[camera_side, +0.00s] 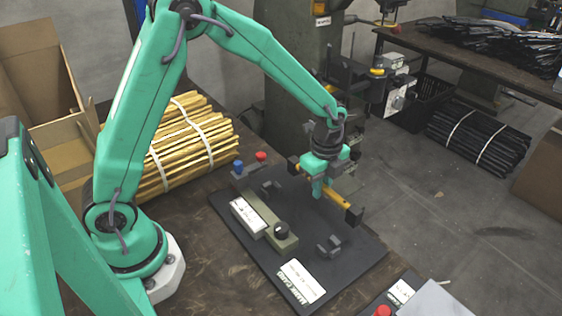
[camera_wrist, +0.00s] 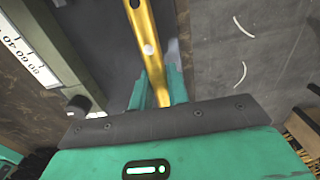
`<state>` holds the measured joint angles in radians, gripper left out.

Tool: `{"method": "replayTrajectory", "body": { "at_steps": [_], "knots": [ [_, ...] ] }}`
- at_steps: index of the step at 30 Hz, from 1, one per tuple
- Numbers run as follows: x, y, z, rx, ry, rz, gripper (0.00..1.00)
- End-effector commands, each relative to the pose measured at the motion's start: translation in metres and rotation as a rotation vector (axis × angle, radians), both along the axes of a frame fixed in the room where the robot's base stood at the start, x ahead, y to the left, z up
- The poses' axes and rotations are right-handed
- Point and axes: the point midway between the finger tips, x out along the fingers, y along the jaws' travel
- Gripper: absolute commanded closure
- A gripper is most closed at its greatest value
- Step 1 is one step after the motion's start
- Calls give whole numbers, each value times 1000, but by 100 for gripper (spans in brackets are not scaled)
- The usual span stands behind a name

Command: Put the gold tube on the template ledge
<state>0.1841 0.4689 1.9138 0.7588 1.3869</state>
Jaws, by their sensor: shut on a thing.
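The gold tube (camera_side: 338,198) is between the fingers of my gripper (camera_side: 318,189), which is shut on it. In the side view a dark block shows at each end of the tube. The tube appears raised over the far right part of the black board (camera_side: 352,268). In the wrist view the tube (camera_wrist: 146,40) runs up from between the fingers (camera_wrist: 159,88). An olive-grey ledge (camera_side: 264,219) with a white label and a dark knob lies on the board, left of my gripper. In the wrist view the ledge (camera_wrist: 62,30) shows a number scale, left of the tube and apart from it.
Two grey brackets (camera_side: 329,246) (camera_side: 271,187) stand on the board. Small red and blue knobs (camera_side: 261,156) sit behind it. A strapped bundle of gold tubes (camera_side: 190,145) lies behind left. A second panel with a red button (camera_side: 383,311) is at front right.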

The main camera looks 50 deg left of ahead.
Motion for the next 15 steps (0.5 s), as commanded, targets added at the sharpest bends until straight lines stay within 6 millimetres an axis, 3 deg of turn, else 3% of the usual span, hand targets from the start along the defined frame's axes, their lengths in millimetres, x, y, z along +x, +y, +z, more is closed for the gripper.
{"method": "replayTrajectory", "body": {
  "at_steps": [9,15],
  "knots": [
    [0,0,-32,0,1,0,100],
    [0,0,-34,0,0,0,100]
  ]
}}
